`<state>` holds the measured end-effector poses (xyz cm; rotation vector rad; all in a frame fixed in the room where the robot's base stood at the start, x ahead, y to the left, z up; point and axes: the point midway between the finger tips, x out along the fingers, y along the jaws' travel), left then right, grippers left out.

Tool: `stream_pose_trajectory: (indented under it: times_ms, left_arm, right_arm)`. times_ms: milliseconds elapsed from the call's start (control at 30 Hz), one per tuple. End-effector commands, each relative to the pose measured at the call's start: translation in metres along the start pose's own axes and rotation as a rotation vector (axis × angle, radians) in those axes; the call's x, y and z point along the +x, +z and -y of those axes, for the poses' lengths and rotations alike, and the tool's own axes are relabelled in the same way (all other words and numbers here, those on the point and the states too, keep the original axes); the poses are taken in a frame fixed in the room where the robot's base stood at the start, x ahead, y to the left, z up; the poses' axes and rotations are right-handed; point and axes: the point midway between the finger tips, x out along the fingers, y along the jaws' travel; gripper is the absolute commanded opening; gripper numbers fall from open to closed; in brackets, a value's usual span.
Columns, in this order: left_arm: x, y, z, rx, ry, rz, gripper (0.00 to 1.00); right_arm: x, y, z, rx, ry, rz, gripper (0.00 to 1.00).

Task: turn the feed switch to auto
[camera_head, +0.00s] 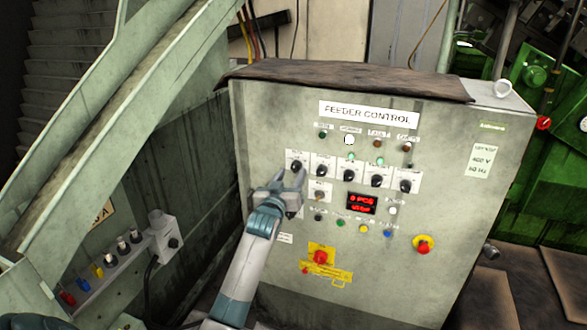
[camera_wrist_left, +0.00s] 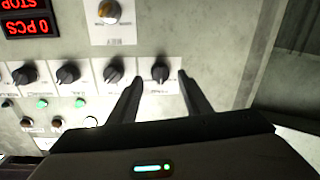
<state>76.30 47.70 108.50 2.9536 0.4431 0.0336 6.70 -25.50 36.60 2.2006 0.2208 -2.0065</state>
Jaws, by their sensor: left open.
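The feeder control panel (camera_head: 265,115) stands upright with a row of black rotary switches on white plates. The leftmost switch (camera_head: 296,166) of that row is at the tips of my left gripper (camera_head: 289,173). The wrist view, upside down against the head view, shows this switch (camera_wrist_left: 160,72) between the two open fingers of my left gripper (camera_wrist_left: 160,78), with gaps on both sides. The plate lettering is too small to read, so I cannot tell which switch is the feed switch or its setting. My right gripper is not in view.
Other black switches (camera_head: 350,174) sit close beside it to the right. A red display (camera_head: 362,203), coloured buttons and a red stop button (camera_head: 320,257) on a yellow plate lie below. Another red stop button (camera_head: 423,245) is at lower right. A sloping green-grey rail (camera_head: 110,95) stands left.

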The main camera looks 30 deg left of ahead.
Motion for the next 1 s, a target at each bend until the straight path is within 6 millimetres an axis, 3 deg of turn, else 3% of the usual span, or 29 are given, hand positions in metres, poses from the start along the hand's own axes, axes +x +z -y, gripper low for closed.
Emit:
stream_pose_trajectory:
  times_ms: [300,667,867,1000]
  left_arm:
    - [0.027,-0.001,0.0,0.0,0.0,0.0,0.44]
    - [0.03,0.0,0.0,0.0,0.0,-0.001,0.44]
    - [0.03,0.0,0.0,0.0,0.0,-0.001,0.03]
    - [0.03,0.0,0.0,0.001,0.0,0.0,0.03]
  right_arm:
    - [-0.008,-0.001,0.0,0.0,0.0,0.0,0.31]
    - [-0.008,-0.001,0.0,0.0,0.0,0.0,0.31]
    - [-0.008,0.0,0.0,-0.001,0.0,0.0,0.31]
    - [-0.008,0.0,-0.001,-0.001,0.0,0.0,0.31]
